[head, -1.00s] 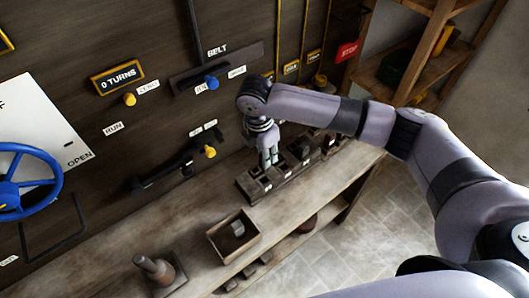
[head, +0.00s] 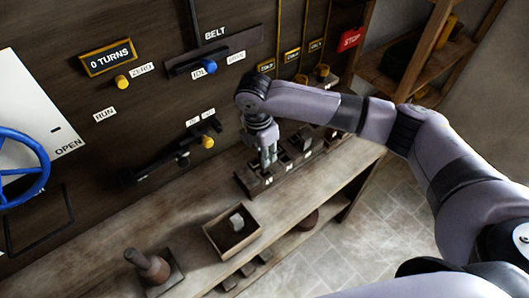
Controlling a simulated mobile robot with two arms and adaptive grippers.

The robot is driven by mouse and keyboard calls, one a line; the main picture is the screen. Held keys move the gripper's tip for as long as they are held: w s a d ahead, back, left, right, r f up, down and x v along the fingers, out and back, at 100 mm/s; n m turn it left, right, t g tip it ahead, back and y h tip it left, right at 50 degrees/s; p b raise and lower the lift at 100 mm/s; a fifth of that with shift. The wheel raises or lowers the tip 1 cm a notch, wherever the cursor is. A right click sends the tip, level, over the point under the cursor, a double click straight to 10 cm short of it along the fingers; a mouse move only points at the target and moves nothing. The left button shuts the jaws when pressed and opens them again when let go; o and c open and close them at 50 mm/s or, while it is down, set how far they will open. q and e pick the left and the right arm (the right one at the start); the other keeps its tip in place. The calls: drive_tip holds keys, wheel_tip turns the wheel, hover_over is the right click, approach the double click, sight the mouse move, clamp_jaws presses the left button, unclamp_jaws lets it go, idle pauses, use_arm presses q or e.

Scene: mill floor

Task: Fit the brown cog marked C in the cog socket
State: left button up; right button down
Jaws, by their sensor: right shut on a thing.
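My right gripper (head: 268,160) points down at the left part of a dark rack (head: 252,188) on the bench. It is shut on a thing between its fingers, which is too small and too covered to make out. The rack holds several dark blocks with small pale labels, and I cannot read a C on any of them. A brown upright post on a square base (head: 150,265) stands at the bench's lower left; I cannot tell whether it is the cog socket. My left gripper is not in view.
An open wooden box (head: 209,236) with a small grey piece (head: 237,221) stands on the bench (head: 185,215) in front of the rack. The panel behind carries a blue wheel (head: 40,160), a yellow-knobbed lever (head: 207,142) and a red STOP sign (head: 350,39). Bench between post and box is clear.

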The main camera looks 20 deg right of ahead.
drive_tip(key=shift+f+b, duration=0.6)
drive_tip(key=shift+f, duration=1.15)
drive_tip(key=c, duration=1.4)
unclamp_jaws()
drive_tip(key=shift+o, duration=0.2)
